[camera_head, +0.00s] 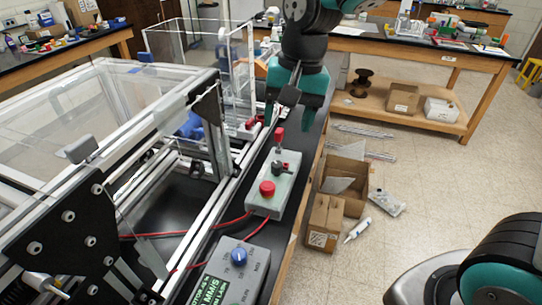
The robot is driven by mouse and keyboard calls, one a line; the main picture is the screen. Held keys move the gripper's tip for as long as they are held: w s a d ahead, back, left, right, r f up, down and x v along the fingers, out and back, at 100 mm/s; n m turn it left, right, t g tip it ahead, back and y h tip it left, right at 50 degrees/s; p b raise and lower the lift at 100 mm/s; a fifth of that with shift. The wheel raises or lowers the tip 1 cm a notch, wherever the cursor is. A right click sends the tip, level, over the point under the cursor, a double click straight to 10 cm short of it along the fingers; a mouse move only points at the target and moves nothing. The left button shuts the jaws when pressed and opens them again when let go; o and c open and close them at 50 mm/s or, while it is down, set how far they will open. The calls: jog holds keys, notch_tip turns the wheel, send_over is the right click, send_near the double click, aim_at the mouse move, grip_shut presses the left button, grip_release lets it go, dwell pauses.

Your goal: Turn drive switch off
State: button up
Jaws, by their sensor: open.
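A grey-green switch box (291,193) sits on the black bench, wired by a red lead. On it are a red round button (267,188) and a dark knob or lever (281,168); a red-topped post (279,136) stands at its far end. No label marks which is the drive switch, and I cannot tell its on or off position. My gripper (289,118) is open and empty, its teal fingers pointing down above and beyond the box, apart from the dark knob. A dark block on a thin rod shows in front of the fingers.
A grey control box (225,285) with a blue knob (239,257) and MM/S lettering lies nearer. The extrusion frame (130,150) with clear panels rises to the left. A clear tank (195,55) stands behind. Cardboard boxes (325,220) are on the floor to the right.

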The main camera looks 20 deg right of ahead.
aim_at(277, 164)
jog(key=w+d+f+m+h+p, duration=0.25)
jog(key=w+f+m, duration=0.25)
jog(key=w+m, duration=0.6)
jog(key=shift+n+y, duration=0.35)
jog(key=shift+n, duration=0.45)
jog(key=f+p, duration=0.1)
jog(key=f, duration=0.4)
jog(key=w+f+p, duration=0.1)
jog(key=f, duration=0.4)
jog(key=f+p, duration=0.2)
jog(key=f, duration=0.4)
jog(key=shift+w, duration=0.35)
jog(key=shift+f, duration=0.75)
jog(key=c, duration=0.9)
